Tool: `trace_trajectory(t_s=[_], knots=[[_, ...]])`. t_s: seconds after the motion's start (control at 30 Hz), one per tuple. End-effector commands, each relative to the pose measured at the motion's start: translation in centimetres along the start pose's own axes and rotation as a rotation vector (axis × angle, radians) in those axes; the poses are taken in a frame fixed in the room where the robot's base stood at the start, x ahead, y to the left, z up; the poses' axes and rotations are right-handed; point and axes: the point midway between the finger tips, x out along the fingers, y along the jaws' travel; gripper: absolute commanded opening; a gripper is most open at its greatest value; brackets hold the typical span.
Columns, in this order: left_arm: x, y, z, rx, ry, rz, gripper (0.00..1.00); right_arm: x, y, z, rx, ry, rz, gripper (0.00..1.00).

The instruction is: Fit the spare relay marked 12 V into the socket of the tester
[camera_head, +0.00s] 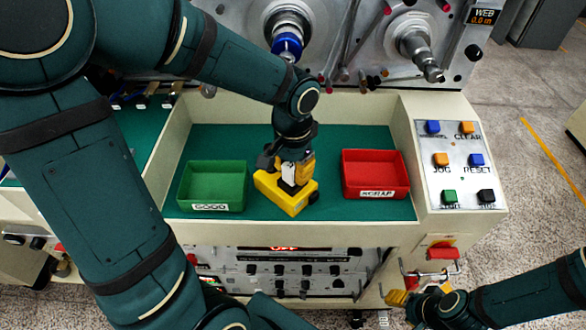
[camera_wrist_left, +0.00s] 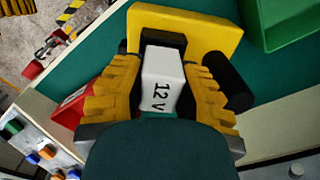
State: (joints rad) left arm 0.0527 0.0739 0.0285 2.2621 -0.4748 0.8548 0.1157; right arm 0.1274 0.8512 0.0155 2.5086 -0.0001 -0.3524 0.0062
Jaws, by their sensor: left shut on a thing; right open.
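The spare relay is a white block marked 12 V (camera_wrist_left: 160,75). My left gripper (camera_head: 293,170) is shut on it, with one yellow finger on each side in the left wrist view (camera_wrist_left: 160,95). The relay's far end is at the black socket of the yellow tester (camera_head: 282,204), which also shows in the left wrist view (camera_wrist_left: 210,25). I cannot tell whether the relay is seated in the socket or just above it. My right gripper (camera_head: 402,300) is open, low at the right in front of the machine, away from the tester.
The tester stands on a green work surface (camera_head: 330,140) between a green bin labelled GOOD (camera_head: 213,167) and a red bin labelled SCRAP (camera_head: 374,159). A button panel (camera_head: 455,178) is at the right. Winding spindles (camera_head: 415,42) stand behind.

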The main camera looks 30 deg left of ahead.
Motion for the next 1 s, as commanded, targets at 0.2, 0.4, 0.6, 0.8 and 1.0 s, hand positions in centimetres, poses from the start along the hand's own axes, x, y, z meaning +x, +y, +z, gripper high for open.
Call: trace_trajectory(t_s=[0.2,0.4,0.6,0.8,1.0], knots=[[0.0,0.0,0.0,-0.001,0.0,0.0,0.0,0.0,0.0,0.0,0.0,-0.001,0.0,0.47],[0.3,0.0,0.0,-0.001,0.0,0.0,0.54,0.2,0.1,0.1,-0.001,-0.003,0.0,0.47],[0.2,0.0,0.0,-0.001,0.0,0.0,0.54,0.2,0.1,0.1,-0.001,-0.003,0.0,0.47],[-0.2,0.0,0.0,-0.001,0.0,0.0,0.54,-0.2,-0.1,0.0,0.0,-0.001,0.0,0.47],[-3.4,-0.1,-0.1,-0.003,0.005,-0.001,0.54,-0.9,-0.3,-0.3,0.002,0.006,0.001,0.47]])
